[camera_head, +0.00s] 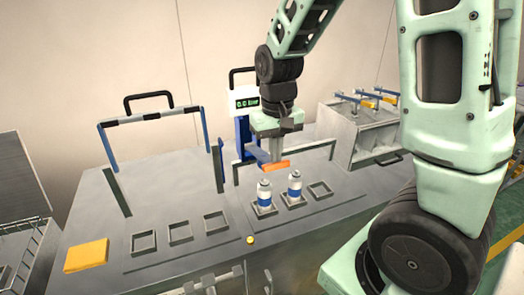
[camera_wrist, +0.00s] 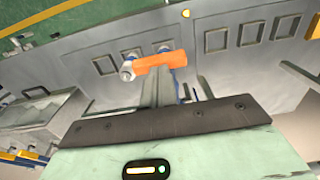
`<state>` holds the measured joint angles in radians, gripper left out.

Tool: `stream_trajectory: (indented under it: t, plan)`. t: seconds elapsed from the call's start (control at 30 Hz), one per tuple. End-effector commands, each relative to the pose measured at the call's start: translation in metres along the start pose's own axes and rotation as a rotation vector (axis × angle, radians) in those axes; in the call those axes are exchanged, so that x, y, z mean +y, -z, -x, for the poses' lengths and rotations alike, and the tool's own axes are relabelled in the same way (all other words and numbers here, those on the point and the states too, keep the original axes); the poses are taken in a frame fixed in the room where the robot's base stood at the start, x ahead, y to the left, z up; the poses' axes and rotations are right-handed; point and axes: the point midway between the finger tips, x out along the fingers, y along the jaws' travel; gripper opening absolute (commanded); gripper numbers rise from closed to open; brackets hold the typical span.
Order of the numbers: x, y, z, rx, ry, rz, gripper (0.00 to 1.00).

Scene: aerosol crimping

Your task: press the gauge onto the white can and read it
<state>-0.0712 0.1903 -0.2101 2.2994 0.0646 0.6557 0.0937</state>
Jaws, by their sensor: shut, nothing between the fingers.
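Two white cans with blue bands stand upright in square holders, a left can (camera_head: 265,195) and a right can (camera_head: 295,188); I cannot tell which one is meant. In the wrist view they are partly hidden, one at the left end of the orange bar (camera_wrist: 127,72). The gauge (camera_head: 246,101) is a white box with a lit green readout, too small to read surely, behind my gripper beside a blue post. My gripper (camera_head: 275,164) is shut and empty, above and behind the cans, pointing down. An orange bar (camera_wrist: 160,62) shows at its fingertips.
Three empty square holders (camera_head: 180,233) are left of the cans and one empty holder (camera_head: 320,189) is right. A yellow button (camera_head: 250,240) and yellow pad (camera_head: 87,255) are near the front. A blue-posted handle frame (camera_head: 152,118) stands behind left; a grey rack (camera_head: 362,125) stands right.

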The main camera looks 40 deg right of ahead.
Motion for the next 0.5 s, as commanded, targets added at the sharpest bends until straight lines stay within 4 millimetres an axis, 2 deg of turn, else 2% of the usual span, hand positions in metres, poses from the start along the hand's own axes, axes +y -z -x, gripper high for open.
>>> stream_trajectory:
  t: [0.5]
  plan:
    - [0.0, -0.006, -0.026, -0.002, 0.0, 0.0, 0.0]
